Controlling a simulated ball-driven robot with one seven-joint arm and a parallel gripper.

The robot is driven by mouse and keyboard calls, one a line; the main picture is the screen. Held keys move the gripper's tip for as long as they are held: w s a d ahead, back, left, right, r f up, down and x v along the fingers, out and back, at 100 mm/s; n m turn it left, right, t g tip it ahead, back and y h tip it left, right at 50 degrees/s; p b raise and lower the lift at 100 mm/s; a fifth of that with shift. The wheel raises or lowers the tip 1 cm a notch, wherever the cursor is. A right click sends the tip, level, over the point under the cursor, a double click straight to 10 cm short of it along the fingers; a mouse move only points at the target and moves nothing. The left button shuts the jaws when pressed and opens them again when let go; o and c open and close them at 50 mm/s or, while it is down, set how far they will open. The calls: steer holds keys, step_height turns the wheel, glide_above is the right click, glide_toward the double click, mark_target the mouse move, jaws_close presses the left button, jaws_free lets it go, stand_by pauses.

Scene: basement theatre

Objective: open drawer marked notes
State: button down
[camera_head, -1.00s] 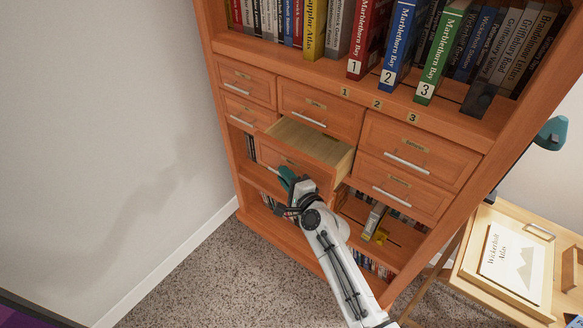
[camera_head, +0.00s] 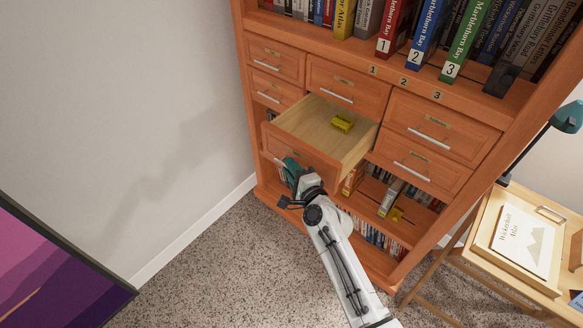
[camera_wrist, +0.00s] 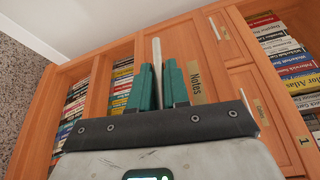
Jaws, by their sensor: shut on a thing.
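The wooden drawer (camera_head: 302,154) in the lower middle of the bookcase stands well open, and a small yellow object (camera_head: 342,123) lies inside it towards the back. In the wrist view its front carries a brass label (camera_wrist: 195,82) that reads "Notes". My gripper (camera_head: 289,180) is at the drawer's front. In the wrist view my gripper (camera_wrist: 158,90) has its two teal fingers shut on the drawer's pale bar handle (camera_wrist: 157,65), one finger on each side. Part of the handle is hidden behind the gripper body.
Shut drawers (camera_head: 428,132) flank the open one. Numbered books (camera_head: 428,32) stand on the shelf above, with more books below. A small side table (camera_head: 487,259) with a tray and a teal lamp (camera_head: 566,117) stands at the right. Carpet (camera_head: 215,265) is clear at the front left.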

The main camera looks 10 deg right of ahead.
steer(key=c, duration=1.2)
jaws_free()
steer(key=p+v, duration=0.1)
steer(key=v, duration=1)
steer(key=s+d+f+n+g+h, duration=0.1)
steer(key=s+d+f+n+g, duration=0.2)
steer(key=s+n+g, duration=0.6)
steer(key=s+d+f+n+g, duration=0.25)
steer(key=s+n, duration=0.25)
steer(key=s, duration=0.8)
steer(key=s+d+n+g+h, duration=0.1)
steer(key=s, duration=0.3)
steer(key=s+d+r+n+g+h, duration=0.1)
steer(key=s+d, duration=0.1)
steer(key=s, duration=0.2)
steer(key=s+d+r+g+h, duration=0.1)
steer(key=s+d+g, duration=0.1)
steer(key=s, duration=0.2)
steer(key=shift+s+d+n, duration=0.25)
steer(key=shift+n, duration=0.15)
